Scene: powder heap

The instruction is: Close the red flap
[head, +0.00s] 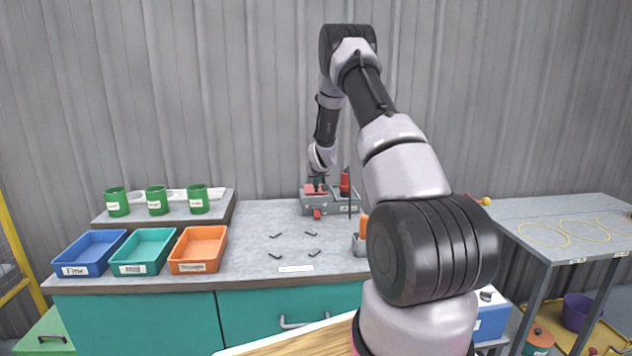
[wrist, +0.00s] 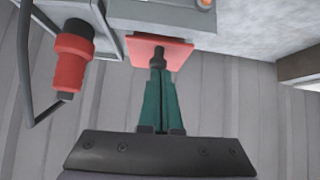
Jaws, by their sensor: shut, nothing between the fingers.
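The red flap (wrist: 150,48) is a flat red plate on a grey box (wrist: 160,14), seen in the wrist view. It also shows in the head view (head: 313,192) at the top of the grey box (head: 343,209) at the back of the bench. My gripper (wrist: 159,58) has teal fingers shut together, with nothing between them. Their dark tips overlap the flap in the wrist view; I cannot tell whether they touch it. In the head view my gripper (head: 319,186) is just above the flap, coming down from above. The flap's hinge is not clear.
A red-topped knob (wrist: 72,55) and a dark bent bar (wrist: 28,75) stand beside the flap. Blue (head: 90,253), teal (head: 145,251) and orange (head: 199,249) trays stand on the left. Several small dark handles lie mid-bench. My arm hides part of the right side.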

